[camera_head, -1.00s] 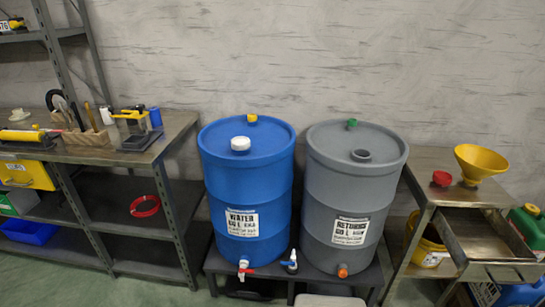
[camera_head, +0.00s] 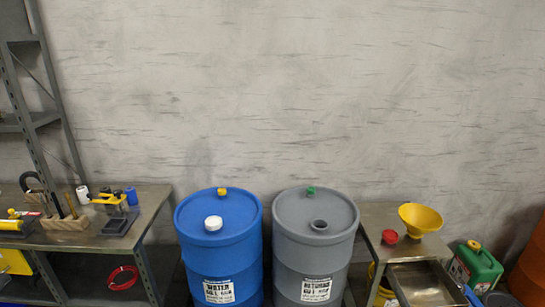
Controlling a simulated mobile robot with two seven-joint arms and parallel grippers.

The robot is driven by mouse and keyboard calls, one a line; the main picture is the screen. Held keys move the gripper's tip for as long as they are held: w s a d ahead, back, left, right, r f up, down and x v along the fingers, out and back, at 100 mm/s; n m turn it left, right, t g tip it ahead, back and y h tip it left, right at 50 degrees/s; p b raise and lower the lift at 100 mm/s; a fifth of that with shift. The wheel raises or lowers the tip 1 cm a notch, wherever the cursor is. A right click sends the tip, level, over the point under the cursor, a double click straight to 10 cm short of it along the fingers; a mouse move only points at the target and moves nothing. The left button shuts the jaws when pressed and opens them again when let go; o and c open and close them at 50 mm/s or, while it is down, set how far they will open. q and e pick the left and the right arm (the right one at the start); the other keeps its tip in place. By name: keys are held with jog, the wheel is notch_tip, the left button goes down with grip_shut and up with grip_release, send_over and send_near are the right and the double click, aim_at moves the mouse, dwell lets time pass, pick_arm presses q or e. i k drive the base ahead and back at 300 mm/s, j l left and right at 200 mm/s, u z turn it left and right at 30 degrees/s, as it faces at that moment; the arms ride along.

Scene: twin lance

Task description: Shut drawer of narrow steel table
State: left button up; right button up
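The narrow steel table (camera_head: 377,215) stands at the lower right, beside the grey barrel. Its drawer (camera_head: 422,282) is pulled open toward me, and its inside looks empty. The drawer's front edge is cut off by the bottom of the picture. A yellow funnel (camera_head: 420,217) and a red cap (camera_head: 390,237) sit on the table top. Neither of my grippers shows in the head view.
A blue barrel (camera_head: 218,248) and a grey barrel (camera_head: 315,245) stand left of the narrow table. A green can (camera_head: 474,268) and an orange barrel (camera_head: 531,262) are on its right. A workbench (camera_head: 155,199) with tools is at the left.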

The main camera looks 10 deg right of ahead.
aim_at(424, 283)
jog(key=z, duration=1.8)
